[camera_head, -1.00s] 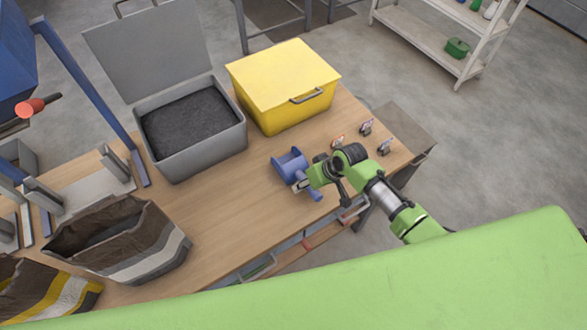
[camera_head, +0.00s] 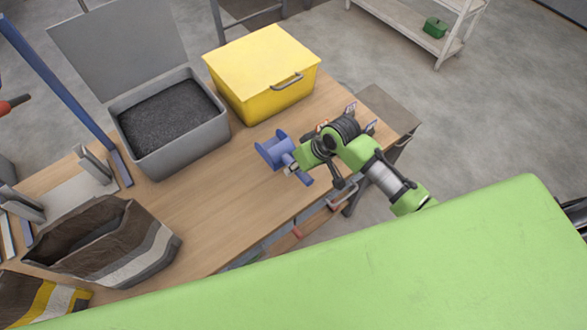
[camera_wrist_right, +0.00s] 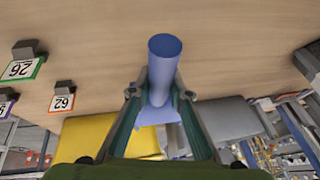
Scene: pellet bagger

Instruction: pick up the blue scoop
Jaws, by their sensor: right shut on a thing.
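The blue scoop (camera_head: 272,151) is near the right part of the wooden table, in front of the yellow bin. My right gripper (camera_head: 291,169) is shut on its handle. In the right wrist view the scoop's blue handle (camera_wrist_right: 164,72) stands between the two fingers of my right gripper (camera_wrist_right: 160,98), and the wider blue part shows below it. I cannot tell whether the scoop touches the table or hangs just above it. My left gripper is in neither view.
The yellow lidded bin (camera_head: 262,105) stands behind the scoop. A grey bin (camera_head: 187,152) of dark pellets stands to its left, lid open. A brown bag (camera_head: 140,245) stands at the front left. Number tags stand near my right arm; one tag (camera_wrist_right: 62,98) reads 62. The table's middle is bare.

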